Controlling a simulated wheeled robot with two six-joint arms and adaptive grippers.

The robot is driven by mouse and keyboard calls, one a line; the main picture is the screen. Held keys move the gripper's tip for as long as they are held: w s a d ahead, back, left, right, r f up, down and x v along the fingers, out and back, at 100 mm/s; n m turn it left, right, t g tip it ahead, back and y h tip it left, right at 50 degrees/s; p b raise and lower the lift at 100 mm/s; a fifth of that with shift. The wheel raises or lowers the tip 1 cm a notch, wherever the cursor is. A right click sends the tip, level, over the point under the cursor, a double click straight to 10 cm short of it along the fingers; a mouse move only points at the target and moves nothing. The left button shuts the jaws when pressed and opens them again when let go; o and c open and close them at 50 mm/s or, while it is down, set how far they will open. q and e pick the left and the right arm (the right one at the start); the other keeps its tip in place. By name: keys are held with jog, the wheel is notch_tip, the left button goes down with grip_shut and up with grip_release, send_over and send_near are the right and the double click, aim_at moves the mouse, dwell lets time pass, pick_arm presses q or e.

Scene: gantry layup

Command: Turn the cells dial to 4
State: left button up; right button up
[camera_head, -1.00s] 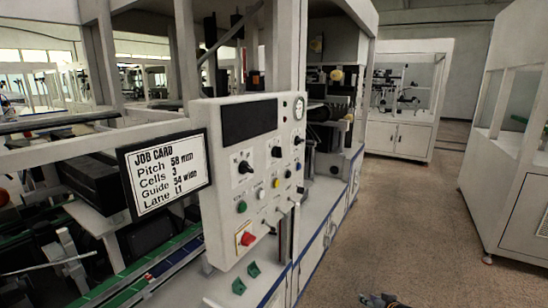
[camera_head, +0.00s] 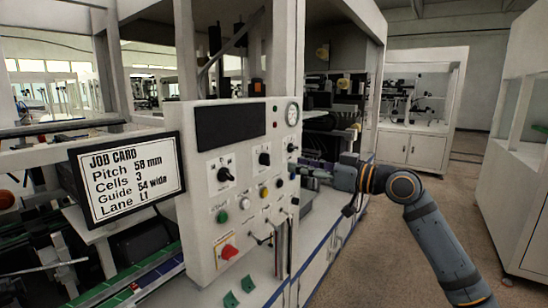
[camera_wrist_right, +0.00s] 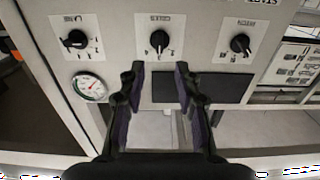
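The cells dial (camera_head: 264,159) is the black middle knob of the row of three on the white control panel (camera_head: 205,262). In the right wrist view the cells dial (camera_wrist_right: 159,40) sits on a white plate, above and between my fingertips. The number it points at is too small to read. My right gripper (camera_head: 303,166) is at the right edge of the panel. In its wrist view the gripper (camera_wrist_right: 160,70) is open and empty, with the fingers apart and no contact visible with the dial. My left gripper is not in view.
Other dials flank it: one at left (camera_head: 226,174), one at right (camera_head: 292,148). A gauge (camera_head: 292,114), a dark screen (camera_head: 230,128), several buttons and a red switch (camera_head: 229,252) share the panel. The job card (camera_head: 128,180) reads Cells 3. Open floor lies right.

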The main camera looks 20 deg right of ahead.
aim_at(269, 158)
jog(key=p+x, duration=0.2)
jog(key=x, duration=0.5)
jog(key=shift+w+a+r+p, duration=0.1)
jog(key=shift+r+p, duration=0.05)
jog(key=shift+p, duration=0.25)
jog(key=shift+w+a, duration=0.35)
jog(key=shift+w, duration=0.15)
grip_shut()
